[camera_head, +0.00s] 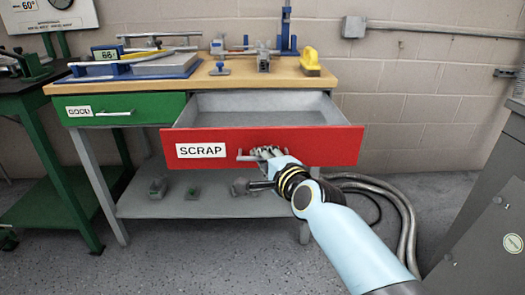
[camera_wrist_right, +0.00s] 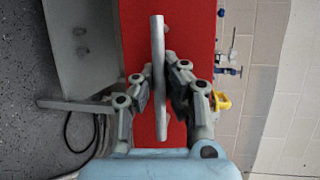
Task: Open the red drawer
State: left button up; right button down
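The red drawer (camera_head: 290,144), labelled SCRAP, is pulled out from the wooden-topped bench, and its grey inside shows. Its front also fills the middle of the right wrist view (camera_wrist_right: 195,30). The drawer's bar handle (camera_wrist_right: 158,45) runs between the two fingers of my right gripper (camera_wrist_right: 160,80). The fingers are closed in on both sides of the bar and appear to grip it. In the head view my right gripper (camera_head: 262,154) is at the handle, below the middle of the front. My left gripper is not in view.
A shut green drawer (camera_head: 120,109) labelled GOOD is on the left. Tools and a yellow object (camera_head: 310,62) stand on the bench top (camera_head: 350,82). A lower shelf (camera_head: 135,203) holds small grey items. A grey cabinet (camera_head: 490,210) and hoses (camera_head: 400,205) are on the right.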

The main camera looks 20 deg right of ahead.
jog(key=shift+s+a+f, duration=0.2)
jog(key=shift+s, duration=0.55)
jog(key=c, duration=1.4)
grip_release()
jog(key=shift+r, duration=0.1)
jog(key=v, duration=1.2)
